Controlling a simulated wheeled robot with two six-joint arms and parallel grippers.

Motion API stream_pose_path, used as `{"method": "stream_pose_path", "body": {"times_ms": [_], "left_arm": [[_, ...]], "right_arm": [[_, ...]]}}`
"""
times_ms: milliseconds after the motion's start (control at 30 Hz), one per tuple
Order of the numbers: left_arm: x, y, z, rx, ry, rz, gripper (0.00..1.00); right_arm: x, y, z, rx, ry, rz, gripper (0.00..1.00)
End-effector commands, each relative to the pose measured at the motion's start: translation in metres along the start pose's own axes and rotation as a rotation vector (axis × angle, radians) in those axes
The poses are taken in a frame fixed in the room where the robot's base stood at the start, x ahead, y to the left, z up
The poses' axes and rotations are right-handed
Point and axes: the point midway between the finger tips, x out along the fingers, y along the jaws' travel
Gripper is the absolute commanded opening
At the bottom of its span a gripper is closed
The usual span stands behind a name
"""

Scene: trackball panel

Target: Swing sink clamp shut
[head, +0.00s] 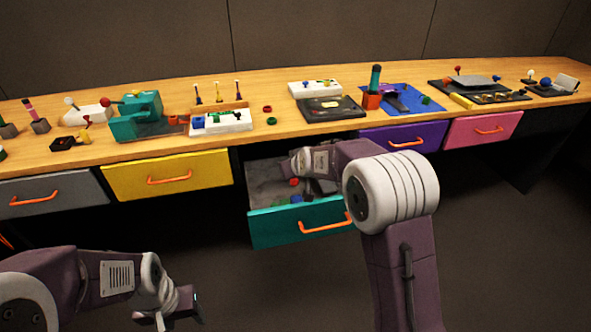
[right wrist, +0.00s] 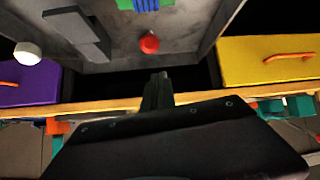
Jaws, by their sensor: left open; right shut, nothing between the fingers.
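I cannot tell for certain which part is the sink clamp. The open teal drawer (head: 275,227) holds a red ball (right wrist: 149,43), a blue and green ribbed block (right wrist: 146,5), a white ball (right wrist: 27,53) and a grey bar-shaped part (right wrist: 78,32). The red ball also shows in the head view (head: 294,182). My right gripper (right wrist: 160,78) is shut and empty, near the drawer's tabletop-side end, with the red ball just beyond its tips in the picture. In the head view its fingertips are hidden. My left gripper (head: 178,306) is open and empty, low in front of the bench.
The wooden bench (head: 330,130) carries several devices, including a teal machine (head: 136,117), a white panel (head: 221,121) and a black panel (head: 332,108). Closed yellow (head: 168,176) and purple (head: 403,137) drawers flank the open one. The floor in front is clear.

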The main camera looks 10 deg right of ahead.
Motion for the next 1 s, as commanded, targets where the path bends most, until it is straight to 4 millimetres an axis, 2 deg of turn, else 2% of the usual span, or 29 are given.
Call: {"method": "stream_pose_path", "body": {"times_ms": [33, 200, 367, 1000], "left_arm": [[0.009, 0.0, 0.001, 0.0, 0.0, 0.0, 0.54], [0.015, 0.0, 0.002, 0.0, 0.0, 0.0, 0.54], [0.015, 0.0, 0.002, 0.0, 0.0, 0.0, 0.54], [0.015, 0.0, 0.002, 0.0, 0.001, 0.0, 0.54]], "right_arm": [[-0.009, -0.001, 0.007, 0.001, 0.007, 0.001, 0.0], [-0.041, -0.002, 0.02, 0.0, 0.009, 0.002, 0.0], [-0.059, -0.003, 0.026, 0.0, 0.009, 0.002, 0.0], [-0.063, -0.003, 0.027, 0.0, 0.01, 0.002, 0.0]]}}
